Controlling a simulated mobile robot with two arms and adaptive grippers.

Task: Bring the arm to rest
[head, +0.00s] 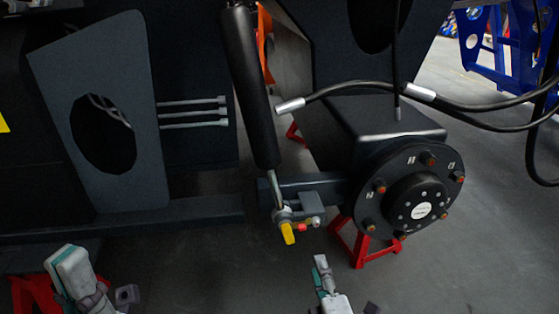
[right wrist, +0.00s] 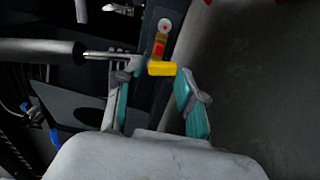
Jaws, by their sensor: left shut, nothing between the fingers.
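My left gripper (head: 73,272) is low at the left edge area of the head view, in front of the dark chassis, with its fingers shut and empty. My right gripper (head: 325,280) is at the bottom middle of the head view, below the yellow-tipped fitting (head: 288,233) of the cylinder. In the right wrist view, the two teal-padded fingers of the right gripper (right wrist: 155,98) stand apart with nothing gripped. The yellow tip (right wrist: 161,69) shows beyond and between them; whether it touches a finger is unclear.
The harvester chassis (head: 190,165) fills the upper left. A black cylinder (head: 252,85) slants down to the fitting. A wheel hub (head: 415,200) with hoses above stands at the right, near a red stand (head: 362,245). Grey floor (head: 490,255) is open at lower right.

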